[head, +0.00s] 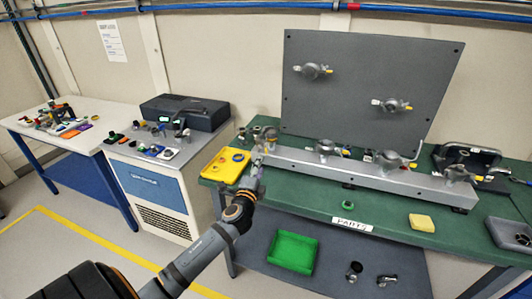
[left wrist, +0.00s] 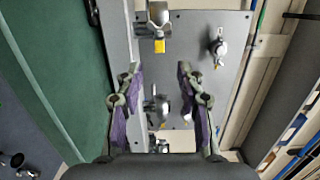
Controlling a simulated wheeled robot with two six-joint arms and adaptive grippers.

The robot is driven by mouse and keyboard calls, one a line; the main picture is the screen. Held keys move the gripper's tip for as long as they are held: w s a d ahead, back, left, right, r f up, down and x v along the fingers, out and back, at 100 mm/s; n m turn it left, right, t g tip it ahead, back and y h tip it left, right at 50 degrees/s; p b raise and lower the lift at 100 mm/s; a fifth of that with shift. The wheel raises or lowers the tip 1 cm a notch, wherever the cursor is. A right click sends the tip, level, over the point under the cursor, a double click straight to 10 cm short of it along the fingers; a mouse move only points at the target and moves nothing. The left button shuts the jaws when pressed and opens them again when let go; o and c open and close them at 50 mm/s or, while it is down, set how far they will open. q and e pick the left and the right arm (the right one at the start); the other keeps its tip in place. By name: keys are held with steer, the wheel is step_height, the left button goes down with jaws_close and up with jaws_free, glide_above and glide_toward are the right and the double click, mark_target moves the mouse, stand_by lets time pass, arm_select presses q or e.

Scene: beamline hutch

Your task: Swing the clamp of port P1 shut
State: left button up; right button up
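My left gripper (head: 260,152) reaches the left end of the grey rail (head: 350,174) on the green bench. A small metal clamp (head: 265,133) stands at that end, close to the fingertips; I cannot read a port label on it. In the left wrist view my left gripper (left wrist: 159,70) has its two purple-padded fingers wide apart. A grey metal clamp (left wrist: 155,106) shows between the fingers, apart from both. Another clamp with a yellow tip (left wrist: 159,30) is farther along. Whether either clamp is swung open or shut is unclear. My right gripper is out of view.
More clamps sit along the rail, including one mid-rail (head: 326,148). A grey upright panel (head: 370,85) with two clamps stands behind. A green tray (head: 292,251) is below.

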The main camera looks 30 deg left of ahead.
mark_target(266, 150)
arm_select(q)
steer(key=p+x, duration=0.1)
steer(key=x, duration=0.9)
steer(key=shift+w, duration=0.1)
steer(key=shift+c, duration=0.4)
steer(key=shift+f, duration=0.1)
jaws_close()
